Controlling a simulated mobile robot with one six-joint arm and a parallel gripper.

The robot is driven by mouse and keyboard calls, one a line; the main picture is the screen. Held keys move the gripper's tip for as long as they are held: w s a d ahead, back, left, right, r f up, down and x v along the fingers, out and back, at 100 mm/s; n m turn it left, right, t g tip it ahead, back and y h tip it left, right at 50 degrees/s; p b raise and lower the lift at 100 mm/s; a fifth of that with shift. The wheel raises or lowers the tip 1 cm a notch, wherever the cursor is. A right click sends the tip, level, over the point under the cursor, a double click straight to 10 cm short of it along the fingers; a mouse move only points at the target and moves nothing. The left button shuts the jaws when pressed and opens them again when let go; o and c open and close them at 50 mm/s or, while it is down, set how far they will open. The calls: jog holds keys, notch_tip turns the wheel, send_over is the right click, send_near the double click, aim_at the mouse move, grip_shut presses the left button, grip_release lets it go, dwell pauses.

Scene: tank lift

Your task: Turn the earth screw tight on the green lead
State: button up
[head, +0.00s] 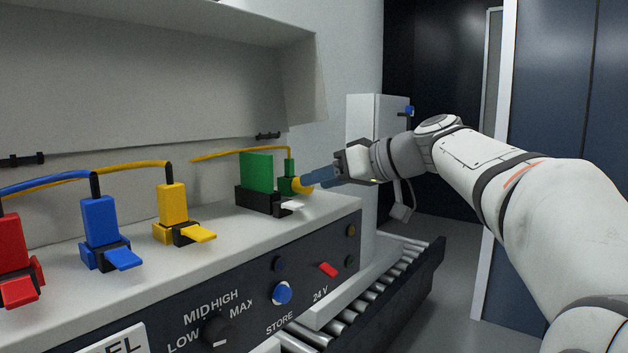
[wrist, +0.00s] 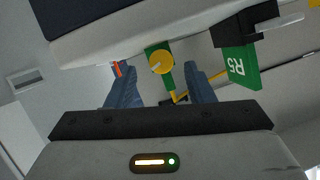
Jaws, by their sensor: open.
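The earth screw is a round yellow knob (head: 302,186) at the right end of the bench top, in front of the green lead's plug (head: 288,184). The yellow knob (wrist: 161,62) also shows in the wrist view, with the green plug (wrist: 152,50) behind it and a yellow cable leading away. My gripper (head: 311,178) reaches in from the right, its blue fingers pointing at the knob. In the wrist view, my gripper (wrist: 158,74) is open, one finger on each side of the knob with gaps between. Whether the tips overlap the knob in depth is unclear.
A green block marked R5 (wrist: 238,68) sits in a black holder (head: 262,202) close beside the plug. Yellow (head: 172,203), blue (head: 100,220) and red (head: 10,245) plugs stand left along the bench. A roller track (head: 385,278) runs below the bench front.

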jog(key=p+v, duration=0.1)
jog(key=v, duration=0.4)
jog(key=w+a+f+n, duration=0.1)
jog(key=a, duration=0.1)
jog(key=w+a+n+t+h+b, duration=0.1)
jog(key=a, duration=0.1)
jog(key=w+a+f+n, duration=0.1)
jog(key=a, duration=0.1)
jog(key=shift+f+t, duration=0.3)
jog(key=shift+f, duration=0.1)
jog(key=shift+c, duration=0.2)
